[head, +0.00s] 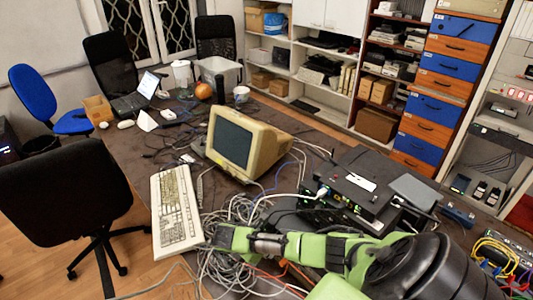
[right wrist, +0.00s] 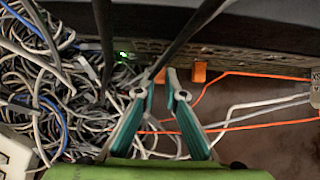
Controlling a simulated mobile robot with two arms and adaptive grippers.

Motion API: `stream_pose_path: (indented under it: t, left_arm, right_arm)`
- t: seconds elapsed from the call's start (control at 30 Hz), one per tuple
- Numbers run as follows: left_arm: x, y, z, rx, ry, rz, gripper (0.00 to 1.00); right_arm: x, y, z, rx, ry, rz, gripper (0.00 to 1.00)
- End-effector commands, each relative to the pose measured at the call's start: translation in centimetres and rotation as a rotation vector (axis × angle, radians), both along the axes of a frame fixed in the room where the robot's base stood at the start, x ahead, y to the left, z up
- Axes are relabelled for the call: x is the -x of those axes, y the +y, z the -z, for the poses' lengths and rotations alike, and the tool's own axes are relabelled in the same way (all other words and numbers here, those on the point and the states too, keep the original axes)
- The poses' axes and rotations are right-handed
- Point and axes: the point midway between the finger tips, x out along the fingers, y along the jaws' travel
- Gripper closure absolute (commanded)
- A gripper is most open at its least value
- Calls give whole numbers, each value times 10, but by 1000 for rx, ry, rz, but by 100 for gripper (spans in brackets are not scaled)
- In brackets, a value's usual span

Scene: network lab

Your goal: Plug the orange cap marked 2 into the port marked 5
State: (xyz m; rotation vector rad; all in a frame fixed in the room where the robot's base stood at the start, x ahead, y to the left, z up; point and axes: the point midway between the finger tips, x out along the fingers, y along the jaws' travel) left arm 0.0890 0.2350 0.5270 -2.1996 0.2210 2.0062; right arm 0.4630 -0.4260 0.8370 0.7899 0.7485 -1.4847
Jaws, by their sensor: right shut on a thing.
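In the right wrist view my right gripper (right wrist: 161,88) has its teal fingers closed together on a small orange cap (right wrist: 160,75), in front of a dark device's row of ports (right wrist: 240,76). A second orange cap (right wrist: 199,72) sits at that row, just to the right. I cannot read any number on caps or ports, nor tell whether the held cap touches a port. In the head view my green right arm reaches in from the lower right, in front of the black network device (head: 350,188); the fingertips are not clear there. My left gripper is not in view.
A tangle of grey and blue cables (right wrist: 45,75) lies left of the gripper. Orange and white cables (right wrist: 255,103) run to the right. A keyboard (head: 175,210) and an old monitor (head: 240,140) stand to the left on the dark table.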

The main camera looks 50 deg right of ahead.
Motion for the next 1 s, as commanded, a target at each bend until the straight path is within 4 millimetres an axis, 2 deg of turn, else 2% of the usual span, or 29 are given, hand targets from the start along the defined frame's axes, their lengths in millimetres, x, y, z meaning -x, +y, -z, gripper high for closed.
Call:
stream_pose_path:
  t: [0.47, 0.5, 0.57, 1.0]
  left_arm:
    - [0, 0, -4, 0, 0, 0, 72]
    - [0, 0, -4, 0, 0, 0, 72]
    - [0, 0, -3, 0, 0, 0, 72]
    - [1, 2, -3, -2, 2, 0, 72]
  right_arm:
    - [1, -7, 0, 1, 0, 1, 100]
    - [1, -7, 0, 1, 0, 1, 85]
    - [1, -7, 0, 1, 0, 1, 70]
    - [-1, -2, -6, -1, -2, -1, 70]
